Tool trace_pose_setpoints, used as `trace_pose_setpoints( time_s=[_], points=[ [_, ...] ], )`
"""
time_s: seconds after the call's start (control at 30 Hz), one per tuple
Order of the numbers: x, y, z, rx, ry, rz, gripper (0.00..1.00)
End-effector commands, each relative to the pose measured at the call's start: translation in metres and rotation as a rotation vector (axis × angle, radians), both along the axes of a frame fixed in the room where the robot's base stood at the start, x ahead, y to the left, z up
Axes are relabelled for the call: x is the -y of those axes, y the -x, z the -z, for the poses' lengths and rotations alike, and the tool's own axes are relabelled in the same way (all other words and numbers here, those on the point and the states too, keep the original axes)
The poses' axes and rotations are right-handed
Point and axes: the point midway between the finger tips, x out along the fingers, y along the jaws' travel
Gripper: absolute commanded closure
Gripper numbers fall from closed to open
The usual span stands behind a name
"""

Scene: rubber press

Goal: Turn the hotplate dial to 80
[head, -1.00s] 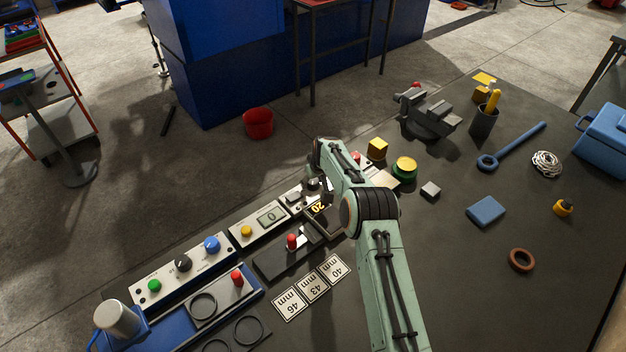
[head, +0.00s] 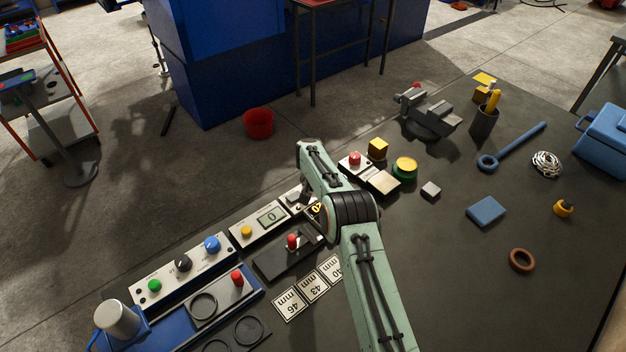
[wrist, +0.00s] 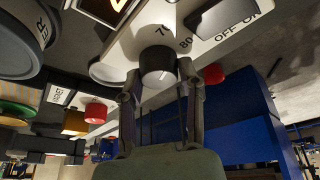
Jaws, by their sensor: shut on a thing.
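In the wrist view the black hotplate dial (wrist: 158,62) sits on the pale panel of the hotplate (wrist: 128,42). The number 80 (wrist: 185,43) is printed just right of the dial, and another number starting with 7 is partly covered above it. My gripper (wrist: 158,87) is shut on the dial, one finger on each side. Which number the dial points to is not clear. In the head view the hotplate (head: 296,199) is partly behind my arm, and the dial and my fingers are hidden there.
A unit with a small display (head: 270,216) and a red-knobbed black block (head: 284,256) stand left of the hotplate. A red button box (head: 355,160) and a yellow cube (head: 377,149) stand to its right. The table's right front is mostly clear.

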Motion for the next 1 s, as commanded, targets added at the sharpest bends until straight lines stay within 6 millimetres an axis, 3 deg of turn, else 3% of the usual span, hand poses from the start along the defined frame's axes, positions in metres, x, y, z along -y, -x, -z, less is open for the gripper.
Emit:
trace_pose_setpoints(
  time_s=[0.5,1.0],
  points=[
    [-0.0025,-0.0001,0.0013,0.0,0.001,0.39,0.99],
    [-0.002,0.0001,0.0014,-0.003,0.0,0.498,0.99]
  ],
)
